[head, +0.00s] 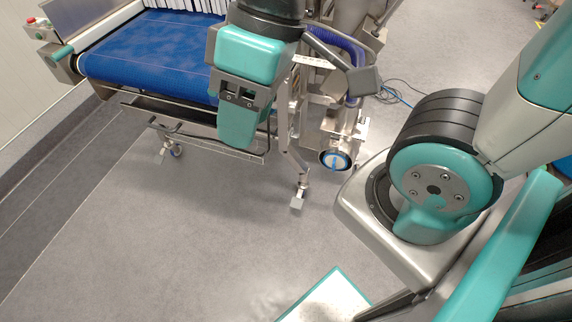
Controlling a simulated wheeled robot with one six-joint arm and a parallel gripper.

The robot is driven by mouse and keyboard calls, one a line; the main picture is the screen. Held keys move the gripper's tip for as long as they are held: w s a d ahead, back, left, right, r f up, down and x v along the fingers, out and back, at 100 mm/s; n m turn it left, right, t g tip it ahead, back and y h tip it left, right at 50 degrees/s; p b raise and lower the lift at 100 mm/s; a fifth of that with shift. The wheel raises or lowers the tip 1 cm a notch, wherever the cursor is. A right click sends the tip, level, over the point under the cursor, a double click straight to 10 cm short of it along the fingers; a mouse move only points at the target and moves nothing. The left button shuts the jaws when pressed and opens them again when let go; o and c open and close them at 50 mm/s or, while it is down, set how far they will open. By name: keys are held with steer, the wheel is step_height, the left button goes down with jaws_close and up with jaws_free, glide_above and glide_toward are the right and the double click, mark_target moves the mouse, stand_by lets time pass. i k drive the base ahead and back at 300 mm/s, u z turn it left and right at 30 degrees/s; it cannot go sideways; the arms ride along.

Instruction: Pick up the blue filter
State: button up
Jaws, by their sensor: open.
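I cannot make out the blue filter for certain. A round black part with a blue ring (335,160) hangs low on the steel machine, and I cannot tell whether it is the filter. My gripper (245,132), teal with a black slotted middle, is seen from above in front of the conveyor's right end. It is open, and I see nothing held in it. It hides part of the belt and frame behind it.
The conveyor's blue belt (140,52) runs at upper left, on a steel frame with legs on the floor. White strip curtains (185,5) hang at its far end. A steel machine with a purple hose (352,60) stands to its right. Open grey floor (180,245) lies in front.

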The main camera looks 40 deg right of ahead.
mark_target(335, 159)
steer(key=u, duration=0.4)
steer(key=i, duration=1.05)
steer(key=z, duration=1.85)
